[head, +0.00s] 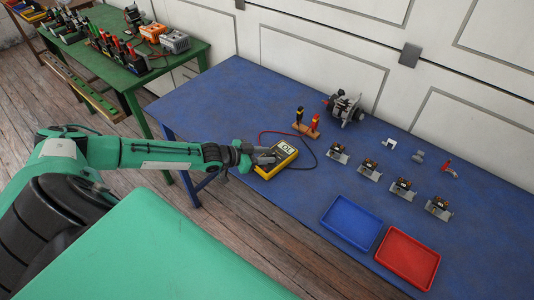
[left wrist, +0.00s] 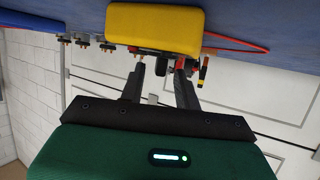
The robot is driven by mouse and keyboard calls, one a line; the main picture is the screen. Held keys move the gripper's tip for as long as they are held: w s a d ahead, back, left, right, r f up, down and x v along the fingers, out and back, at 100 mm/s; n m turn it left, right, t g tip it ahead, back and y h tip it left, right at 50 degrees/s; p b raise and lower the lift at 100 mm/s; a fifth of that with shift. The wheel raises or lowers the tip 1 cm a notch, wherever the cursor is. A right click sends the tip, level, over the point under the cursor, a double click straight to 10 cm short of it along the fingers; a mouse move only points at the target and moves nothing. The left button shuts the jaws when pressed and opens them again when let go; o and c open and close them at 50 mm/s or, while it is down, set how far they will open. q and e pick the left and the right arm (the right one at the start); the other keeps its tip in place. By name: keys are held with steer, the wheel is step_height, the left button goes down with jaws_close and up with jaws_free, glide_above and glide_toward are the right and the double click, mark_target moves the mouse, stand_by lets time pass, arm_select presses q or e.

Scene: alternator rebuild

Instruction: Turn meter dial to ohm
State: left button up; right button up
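The yellow meter (head: 291,158) lies near the front edge of the blue table, its display (head: 287,149) facing up and seeming to read OL. Its dial is hidden behind my gripper in the head view. My left gripper (head: 268,155) is over the meter's near part. In the left wrist view the meter (left wrist: 154,28) is at the top, with a black knob-like part (left wrist: 152,65) by my fingertips. My left fingers (left wrist: 161,72) are apart, with a gap visible between them. Whether they touch the knob I cannot tell. My right gripper is not in view.
Red and dark leads run from the meter towards a wooden probe block (head: 305,130). An alternator part (head: 346,108) stands behind. Several small bracketed parts (head: 370,169) line the right. A blue tray (head: 351,222) and red tray (head: 408,259) sit at the front edge.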

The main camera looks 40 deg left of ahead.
arm_select(q)
steer(key=shift+w+d+f, duration=0.2)
steer(key=shift+w+d, duration=0.05)
steer(key=shift+w, duration=0.15)
jaws_close()
steer(key=shift+w+m+h+b, duration=0.15)
steer(key=shift+m+h+b, duration=0.3)
steer(key=shift+b, duration=0.85)
steer(key=shift+r+m+g+p, duration=0.2)
steer(key=shift+m+g+p, duration=0.05)
steer(key=shift+g+p, duration=0.05)
steer(key=shift+a+f+g+h, duration=0.1)
steer(key=shift+g+h, duration=0.2)
steer(key=shift+h, duration=0.05)
